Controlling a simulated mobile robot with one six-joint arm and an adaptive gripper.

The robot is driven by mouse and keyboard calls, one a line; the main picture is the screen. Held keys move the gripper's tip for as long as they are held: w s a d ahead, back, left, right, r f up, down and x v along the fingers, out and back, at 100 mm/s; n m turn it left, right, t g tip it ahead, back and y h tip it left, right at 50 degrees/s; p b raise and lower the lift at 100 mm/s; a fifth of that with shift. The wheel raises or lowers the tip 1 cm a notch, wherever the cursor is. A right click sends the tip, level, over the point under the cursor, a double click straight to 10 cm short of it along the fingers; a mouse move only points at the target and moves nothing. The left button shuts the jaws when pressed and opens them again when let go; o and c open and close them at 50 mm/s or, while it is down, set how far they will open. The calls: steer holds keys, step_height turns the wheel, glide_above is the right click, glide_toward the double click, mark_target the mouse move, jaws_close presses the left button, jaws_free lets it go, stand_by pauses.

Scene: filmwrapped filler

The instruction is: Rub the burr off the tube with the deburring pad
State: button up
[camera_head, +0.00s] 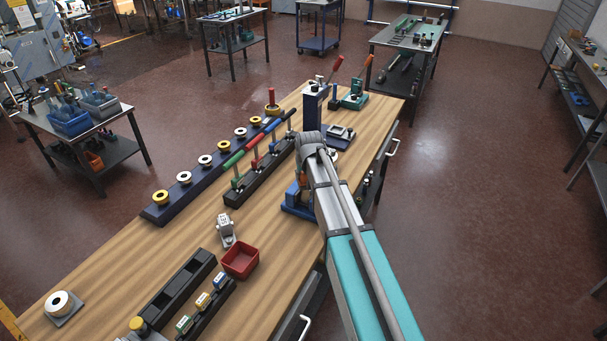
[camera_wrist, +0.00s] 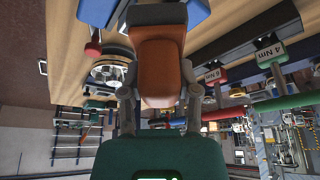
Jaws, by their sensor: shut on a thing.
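My gripper (camera_wrist: 158,75) is shut on an orange-brown block with a dark grey end, which I take to be the deburring pad (camera_wrist: 160,75). Its fingers press on both sides of the block. In the head view a bit of orange (camera_head: 303,176) shows beside my wrist, just above a blue fixture (camera_head: 293,202) at the bench's right edge. Blue parts (camera_wrist: 198,12) also show around the pad's grey end in the wrist view. My arm hides much of the fixture. I cannot make out the tube or its burr, nor tell whether the pad touches anything.
A rack of drivers with coloured handles (camera_head: 253,139) and a dark blue rail of spools (camera_head: 205,160) stand left of my gripper. A red bin (camera_head: 240,260) and black trays (camera_head: 178,290) lie nearer. A blue press (camera_head: 314,103) stands beyond. Bare wood shows in the front middle.

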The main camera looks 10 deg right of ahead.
steer(key=shift+r+p, duration=1.45)
steer(key=shift+r, duration=0.3)
steer(key=shift+r+p, duration=1.5)
